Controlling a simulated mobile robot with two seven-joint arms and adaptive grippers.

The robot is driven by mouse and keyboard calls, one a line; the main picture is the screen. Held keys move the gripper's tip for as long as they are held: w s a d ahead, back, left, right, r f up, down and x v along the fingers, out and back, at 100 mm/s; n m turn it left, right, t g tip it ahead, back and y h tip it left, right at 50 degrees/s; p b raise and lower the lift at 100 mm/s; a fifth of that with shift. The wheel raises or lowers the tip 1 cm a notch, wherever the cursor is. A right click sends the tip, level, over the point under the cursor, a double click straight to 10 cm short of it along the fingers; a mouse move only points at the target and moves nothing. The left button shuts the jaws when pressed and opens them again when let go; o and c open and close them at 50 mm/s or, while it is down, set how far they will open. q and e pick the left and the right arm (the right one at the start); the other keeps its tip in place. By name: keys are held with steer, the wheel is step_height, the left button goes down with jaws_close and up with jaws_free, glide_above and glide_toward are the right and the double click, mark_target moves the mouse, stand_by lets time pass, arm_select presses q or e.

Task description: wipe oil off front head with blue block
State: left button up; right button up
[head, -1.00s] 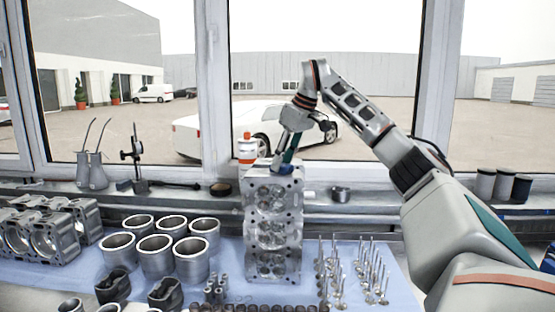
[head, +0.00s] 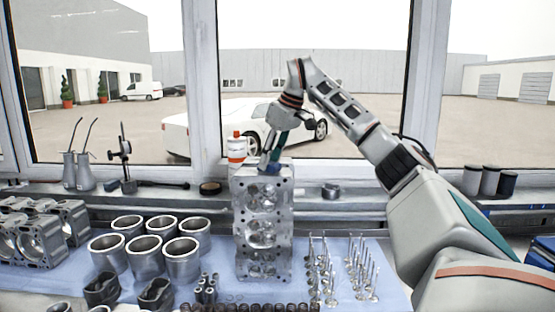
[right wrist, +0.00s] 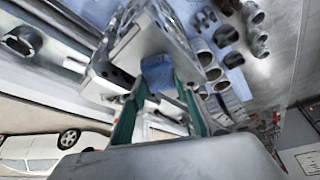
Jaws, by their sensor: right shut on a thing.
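The front head (head: 262,226) is a grey metal cylinder head standing upright on the blue mat, in the middle of the head view. My right gripper (head: 272,165) is at its top end, pointing down. It is shut on the blue block (head: 273,169), which is mostly hidden by the fingers in the head view. In the right wrist view the blue block (right wrist: 157,72) sits between the green-sided fingers, against or very near the head's end face (right wrist: 140,38). I cannot make out any oil. My left gripper is in neither view.
Several cylinder liners (head: 181,261) stand left of the head, and several valves (head: 362,270) stand to its right. An orange-and-white bottle (head: 237,150) stands behind the head on the sill. Engine blocks (head: 40,232) lie far left. Dark canisters (head: 489,181) stand at the right.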

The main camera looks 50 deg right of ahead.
steer(key=shift+w+a, duration=1.3)
steer(key=shift+w, duration=0.3)
steer(key=shift+w+a, duration=1.25)
steer(key=shift+w, duration=0.3)
steer(key=shift+r, duration=3)
steer(key=shift+r, duration=1.5)
steer(key=shift+s+f, duration=0.1)
